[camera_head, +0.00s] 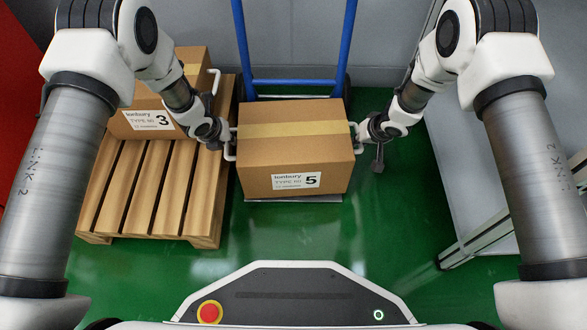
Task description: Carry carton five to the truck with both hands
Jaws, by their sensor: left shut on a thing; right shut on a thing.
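Carton five (296,150) is a brown box with tan tape along its top and a white label marked 5. It is in the middle of the head view, in front of the blue hand truck (295,83) and over its grey toe plate (293,199). I cannot tell whether it rests on the plate or hangs just above it. My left gripper (229,143) is shut on the white handle at the carton's left side. My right gripper (358,138) is shut on the handle at its right side. The fingertips are small and partly hidden.
A wooden pallet (143,190) stands on the left, close to carton five, with a carton marked 3 (150,118) on it. A grey panel with a metal frame (485,238) stands on the right. The green floor (300,232) in front of the carton is clear.

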